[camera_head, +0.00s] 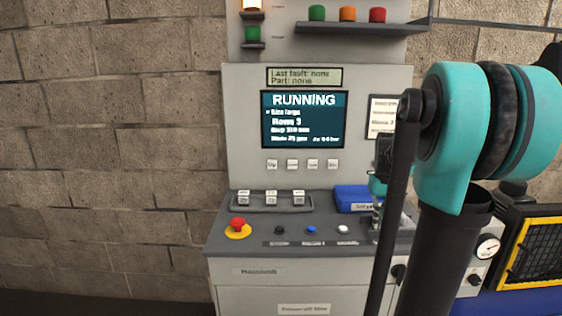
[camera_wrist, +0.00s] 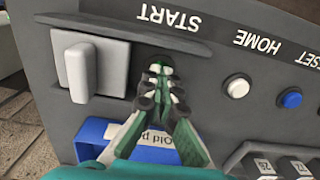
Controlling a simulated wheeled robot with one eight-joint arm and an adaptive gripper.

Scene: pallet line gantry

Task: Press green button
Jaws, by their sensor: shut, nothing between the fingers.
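In the wrist view, the START label (camera_wrist: 175,18) shows upside down on the dark console. Just below it, my gripper (camera_wrist: 161,72) is shut and empty, with its fingertips over the START button's place. A little dark green (camera_wrist: 163,60) shows behind the tips, so the button is mostly hidden; I cannot tell whether the tips touch it or how far it is pressed. In the head view, my arm hides the right end of the console and most of the gripper. The screen (camera_head: 303,119) there reads RUNNING.
A white HOME button (camera_wrist: 238,86) and blue RESET button (camera_wrist: 290,98) sit beside START. A grey knob (camera_wrist: 92,68) and blue tray (camera_wrist: 92,130) are close to the gripper. A red emergency stop (camera_head: 238,225) stands at the console's left. Colored caps (camera_head: 347,14) sit on a shelf above.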

